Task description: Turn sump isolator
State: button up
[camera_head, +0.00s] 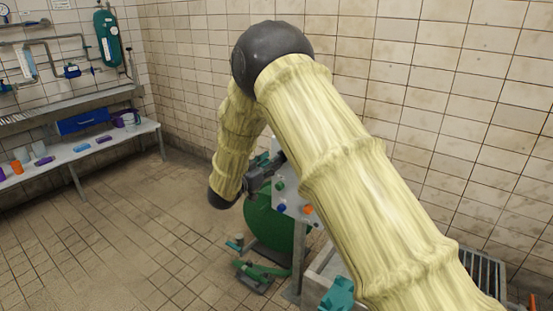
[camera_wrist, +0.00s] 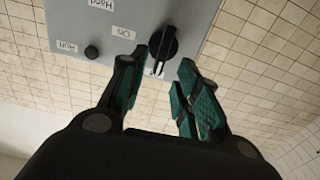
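A grey control box (camera_wrist: 70,22) fills the top left of the wrist view, its lettering upside down. A black rotary knob (camera_wrist: 163,46) sits at its right side, beside a label that seems to read "On"; I take it as the isolator, though no name for it is legible. My gripper (camera_wrist: 160,64) is open, its teal fingers apart on either side of the knob's lower end. Whether they touch it I cannot tell. In the head view my gripper (camera_head: 263,176) is at a pale panel (camera_head: 292,200), mostly hidden by my arm; the knob is not visible there.
A small black button (camera_wrist: 91,52) is on the box left of the knob. In the head view a green round tank (camera_head: 268,222) stands below the panel. A bench (camera_head: 75,152) with cups stands along the left wall. The floor between is clear.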

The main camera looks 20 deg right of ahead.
jog(key=shift+x, duration=2.3)
jog(key=shift+c, duration=0.2)
grip_shut()
